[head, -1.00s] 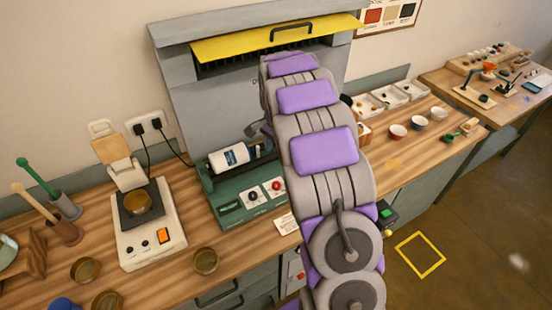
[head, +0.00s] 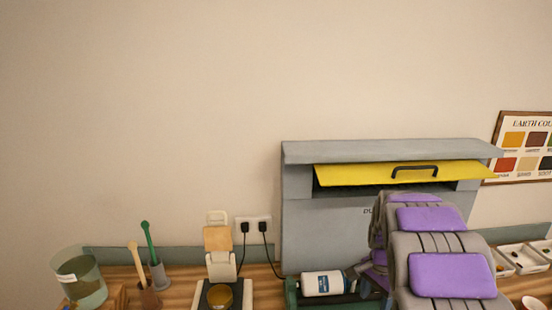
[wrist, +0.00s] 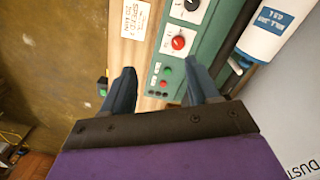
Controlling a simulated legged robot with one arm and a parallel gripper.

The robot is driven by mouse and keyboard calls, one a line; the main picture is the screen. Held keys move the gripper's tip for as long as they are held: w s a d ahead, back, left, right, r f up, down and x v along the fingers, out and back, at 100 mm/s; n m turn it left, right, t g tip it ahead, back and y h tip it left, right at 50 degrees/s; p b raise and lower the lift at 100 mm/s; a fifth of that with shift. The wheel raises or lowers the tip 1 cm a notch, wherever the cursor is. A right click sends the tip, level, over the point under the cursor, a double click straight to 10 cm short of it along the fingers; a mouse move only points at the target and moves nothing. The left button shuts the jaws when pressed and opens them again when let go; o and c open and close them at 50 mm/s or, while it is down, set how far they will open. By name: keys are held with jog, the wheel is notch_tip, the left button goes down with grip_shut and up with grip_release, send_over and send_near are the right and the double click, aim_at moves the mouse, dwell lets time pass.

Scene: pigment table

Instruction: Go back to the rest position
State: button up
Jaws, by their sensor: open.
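My gripper (wrist: 160,92) is open and empty in the wrist view, its two dark fingers apart. It is above the front edge of the bench, over the green machine (wrist: 205,50) with its knobs and a red button (wrist: 178,42). A white jar (wrist: 262,35) lies on the machine at the upper right of that view. The jar (head: 323,283) shows left of my arm.
The hood's yellow flap (head: 400,174) is raised above my arm. White trays (head: 525,257) are at right.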

jog(key=s+a+n+b, duration=0.1)
jog(key=s+a+n, duration=0.3)
jog(key=s, duration=0.7)
jog(key=s+a+n+g+b, duration=0.1)
jog(key=s+a+n, duration=0.3)
jog(key=s, duration=0.8)
jog(key=s+a+n+b, duration=0.2)
jog(key=s+a+n, duration=0.2)
jog(key=s, duration=0.8)
jog(key=shift+a+r+n, duration=0.3)
jog(key=shift+a+r, duration=0.15)
jog(key=shift+a, duration=0.2)
